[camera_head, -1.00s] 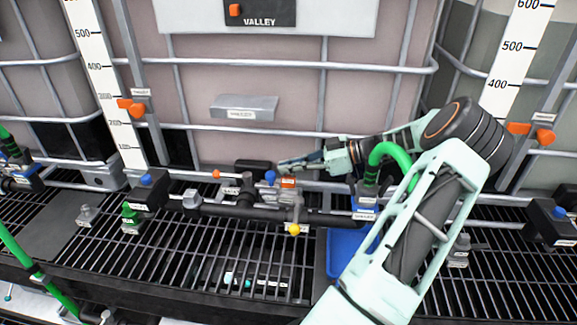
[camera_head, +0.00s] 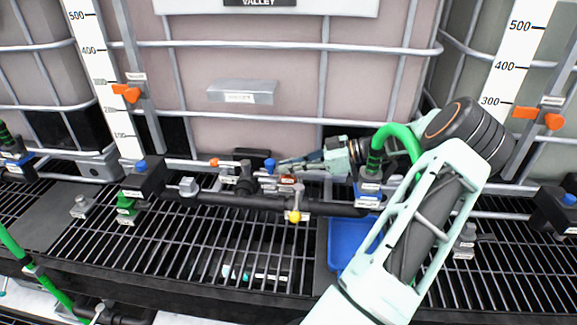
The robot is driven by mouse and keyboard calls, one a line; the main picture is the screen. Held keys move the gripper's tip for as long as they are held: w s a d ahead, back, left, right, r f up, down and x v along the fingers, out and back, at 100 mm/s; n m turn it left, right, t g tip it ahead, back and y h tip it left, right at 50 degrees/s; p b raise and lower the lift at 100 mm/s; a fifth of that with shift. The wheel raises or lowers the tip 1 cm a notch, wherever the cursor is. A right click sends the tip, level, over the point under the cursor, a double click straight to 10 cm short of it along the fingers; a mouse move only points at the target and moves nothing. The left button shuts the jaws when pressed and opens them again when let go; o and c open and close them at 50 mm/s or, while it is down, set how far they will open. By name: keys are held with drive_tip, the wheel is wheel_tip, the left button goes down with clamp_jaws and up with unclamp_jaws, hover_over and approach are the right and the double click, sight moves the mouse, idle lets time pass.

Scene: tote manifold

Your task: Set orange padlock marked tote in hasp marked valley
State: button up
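My gripper (camera_head: 284,166) reaches in from the right over the middle of the black pipe manifold, its narrow fingers pointing left. A small orange-red block with a pale label (camera_head: 287,180), which may be the orange padlock, shows just below the fingertips. Its lettering is too small to read, and I cannot tell whether the fingers hold it. The fingers are seen side-on, so their opening is unclear. A sign reading VALLEY (camera_head: 258,2) is cut off at the top edge on the middle tank. I cannot make out which fitting is the valley hasp.
A blue knob (camera_head: 269,165) stands just left of the fingertips, and a yellow-ended lever (camera_head: 295,216) hangs below. A grey labelled box (camera_head: 241,92) is on the tank front. A blue tray (camera_head: 345,245) is partly behind my arm. Grating (camera_head: 190,240) lies in front.

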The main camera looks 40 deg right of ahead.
drive_tip(key=o, duration=0.5)
drive_tip(key=v, duration=1.2)
drive_tip(key=shift+a, duration=0.1)
